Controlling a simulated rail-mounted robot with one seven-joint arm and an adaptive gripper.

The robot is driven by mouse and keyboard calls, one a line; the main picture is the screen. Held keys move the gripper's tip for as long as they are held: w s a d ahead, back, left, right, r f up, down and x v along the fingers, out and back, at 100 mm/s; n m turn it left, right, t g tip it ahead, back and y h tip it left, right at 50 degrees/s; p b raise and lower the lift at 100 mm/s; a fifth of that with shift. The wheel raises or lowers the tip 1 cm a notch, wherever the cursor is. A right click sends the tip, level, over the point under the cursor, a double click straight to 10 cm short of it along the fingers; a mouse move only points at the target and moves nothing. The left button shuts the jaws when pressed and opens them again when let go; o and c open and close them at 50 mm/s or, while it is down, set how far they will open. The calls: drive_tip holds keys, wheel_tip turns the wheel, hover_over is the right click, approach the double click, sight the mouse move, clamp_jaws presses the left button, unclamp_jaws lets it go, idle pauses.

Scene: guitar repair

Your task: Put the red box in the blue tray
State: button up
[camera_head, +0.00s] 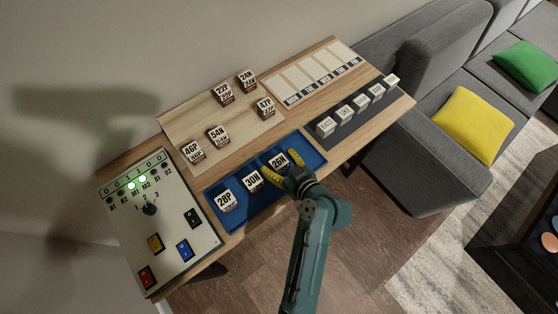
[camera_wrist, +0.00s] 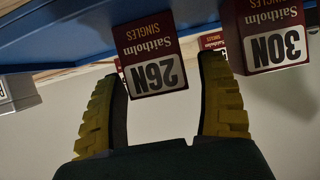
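The blue tray (camera_head: 238,217) lies at the front edge of the table and holds several boxes with white labels. The box marked 26N (camera_head: 281,159) stands at its right part; in the wrist view its face (camera_wrist: 151,53) is dark red with a white label. My gripper (camera_head: 282,167) is open at this box. In the wrist view its yellow-padded fingers (camera_wrist: 160,72) are spread, with the 26N box showing between their tips; contact cannot be told. Boxes 30N (camera_head: 253,181) and 28P (camera_head: 226,200) stand to its left in the tray.
Red-and-white boxes, including 54N (camera_head: 218,137), 46P (camera_head: 193,153) and 47P (camera_head: 265,107), stand on a light wooden board (camera_head: 245,123) behind the tray. A switch panel (camera_head: 171,237) lies left. A dark strip (camera_head: 359,128) with white blocks lies right.

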drive_tip(key=shift+r, duration=0.2)
drive_tip(key=p+v, duration=0.2)
drive_tip(key=v, duration=1)
drive_tip(key=w+d+r+m+t+h, duration=0.15)
drive_tip(key=w+r, duration=0.25)
drive_tip(key=r, duration=0.5)
drive_tip(key=w+r+t+h, duration=0.3)
drive_tip(key=r, duration=0.6)
drive_tip(key=s+r+m+t+h, duration=0.2)
drive_tip(key=s+r+m+t, duration=0.1)
drive_tip(key=r, duration=0.9)
drive_tip(key=s+a+r+m+t+h, duration=0.1)
drive_tip(key=s+r+m+t+h, duration=0.1)
drive_tip(key=r, duration=1.1)
drive_tip(key=shift+s+a+r+m+t, duration=0.25)
drive_tip(key=shift+s+m+t, duration=0.2)
drive_tip(key=shift+s+t, duration=0.65)
drive_tip(key=shift+w+d+y, duration=0.1)
drive_tip(key=shift+y, duration=0.15)
